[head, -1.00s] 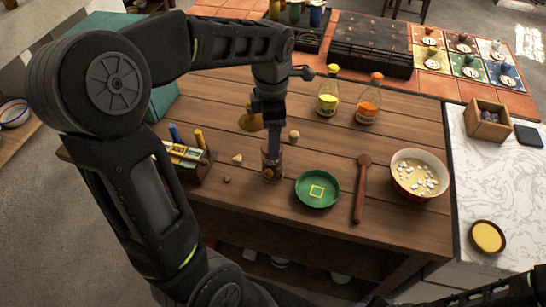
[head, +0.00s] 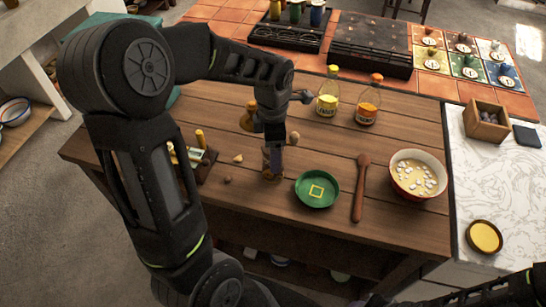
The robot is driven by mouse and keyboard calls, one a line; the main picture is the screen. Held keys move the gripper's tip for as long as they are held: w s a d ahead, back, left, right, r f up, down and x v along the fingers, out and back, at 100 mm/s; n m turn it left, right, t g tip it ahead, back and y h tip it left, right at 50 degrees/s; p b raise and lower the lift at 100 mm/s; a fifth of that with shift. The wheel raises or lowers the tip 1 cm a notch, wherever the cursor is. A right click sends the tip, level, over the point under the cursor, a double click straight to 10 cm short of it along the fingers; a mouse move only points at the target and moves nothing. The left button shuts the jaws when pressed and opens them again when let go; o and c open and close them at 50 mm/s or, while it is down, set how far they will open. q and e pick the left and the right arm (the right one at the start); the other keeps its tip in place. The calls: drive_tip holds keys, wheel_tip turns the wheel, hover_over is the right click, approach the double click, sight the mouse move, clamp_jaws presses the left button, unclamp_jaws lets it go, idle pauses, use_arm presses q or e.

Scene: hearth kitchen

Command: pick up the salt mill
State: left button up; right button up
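A small brownish upright cylinder (head: 271,173), which looks like the salt mill, stands on the wooden table left of the green plate. Its upper part is hidden by my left gripper (head: 274,148), which points down over it from above. The fingers overlap the cylinder in the head view. I cannot tell whether they are closed on it or apart around it. The cylinder appears upright. My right gripper is out of view; only part of that arm shows at the bottom right corner.
A gold-coloured object (head: 247,119) stands close behind the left gripper. Nearby are a green plate (head: 317,202), wooden spoon (head: 360,188), bowl (head: 416,193), and two bottles (head: 328,104) (head: 367,111). A small rack (head: 201,166) sits left, partly behind my arm.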

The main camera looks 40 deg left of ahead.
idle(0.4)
use_arm(q)
drive_tip(key=shift+r, duration=0.1)
clamp_jaws()
idle(0.6)
